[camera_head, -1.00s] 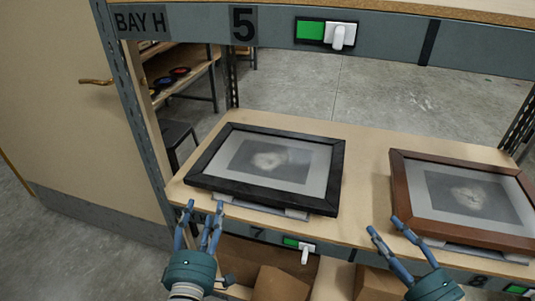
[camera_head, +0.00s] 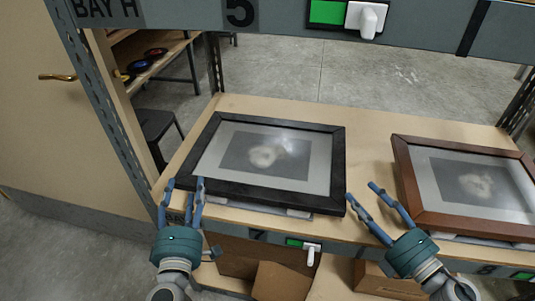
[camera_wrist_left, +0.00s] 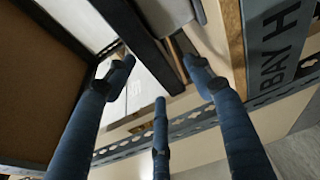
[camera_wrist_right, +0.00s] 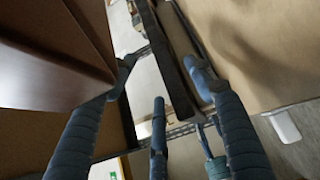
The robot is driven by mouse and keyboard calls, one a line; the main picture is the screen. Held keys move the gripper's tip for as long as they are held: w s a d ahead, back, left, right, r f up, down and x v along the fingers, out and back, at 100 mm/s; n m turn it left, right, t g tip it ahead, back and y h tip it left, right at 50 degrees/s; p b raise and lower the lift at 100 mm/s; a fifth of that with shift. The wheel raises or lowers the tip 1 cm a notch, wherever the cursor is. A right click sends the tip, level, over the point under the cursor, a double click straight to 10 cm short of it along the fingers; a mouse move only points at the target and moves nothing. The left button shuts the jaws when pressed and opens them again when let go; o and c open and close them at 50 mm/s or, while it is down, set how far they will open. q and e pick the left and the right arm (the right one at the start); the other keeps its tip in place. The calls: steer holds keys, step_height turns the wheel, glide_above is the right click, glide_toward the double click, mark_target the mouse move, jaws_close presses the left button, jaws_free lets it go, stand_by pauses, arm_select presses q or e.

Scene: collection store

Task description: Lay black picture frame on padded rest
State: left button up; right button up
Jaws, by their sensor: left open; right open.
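My left gripper (camera_head: 184,182) is open at the frame's front left corner. In the left wrist view the black frame (camera_wrist_left: 133,28) runs between its fingers. My right gripper (camera_head: 360,192) is open just right of the frame's front right corner. In the right wrist view the black frame's side (camera_wrist_right: 166,60) lies between its fingers. I cannot make out a padded rest.
A brown-framed picture (camera_head: 470,185) lies on the shelf to the right, close to my right gripper. An upper shelf beam (camera_head: 285,16) crosses above, and a metal upright (camera_head: 95,100) stands at the left. Cardboard boxes (camera_head: 285,280) sit on the lower shelf.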

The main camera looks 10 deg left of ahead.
mark_target(191, 161)
arm_select(q)
steer(key=w, duration=0.3)
steer(key=w+a, duration=0.1)
steer(key=w, duration=0.3)
steer(key=w+a, duration=0.1)
steer(key=w, duration=0.2)
steer(key=shift+w, duration=0.15)
arm_select(e)
steer(key=x, duration=1)
steer(key=shift+w+a, duration=0.1)
steer(key=shift+w, duration=0.05)
arm_select(q)
jaws_close()
arm_select(e)
jaws_close()
arm_select(q)
steer(key=shift+r, duration=0.1)
arm_select(e)
steer(key=shift+r, duration=0.15)
